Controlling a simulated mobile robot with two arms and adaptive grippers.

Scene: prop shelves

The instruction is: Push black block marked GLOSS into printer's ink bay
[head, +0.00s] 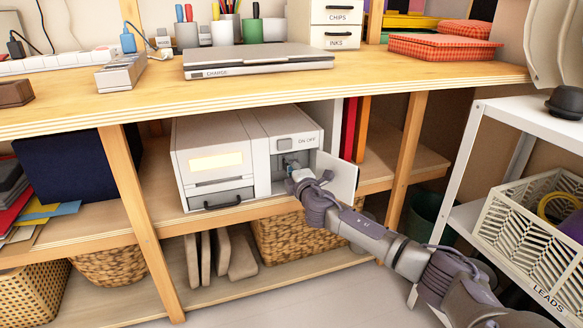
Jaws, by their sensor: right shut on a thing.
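The white printer (212,135) stands on the middle shelf under the worktop. Its ink bay (277,188) is at the right of its front, with the small door (342,176) swung open to the right. My right gripper (292,165) is at the mouth of the bay, its arm coming from the lower right. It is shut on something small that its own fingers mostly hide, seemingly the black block. I cannot read the GLOSS marking or tell how deep the block sits. My left gripper is not in view.
The worktop edge (400,88) overhangs the printer. A wooden post (406,165) stands to its right, and red and orange folders (356,125) stand behind the door. A white rack with a LEADS basket (490,225) is at the right.

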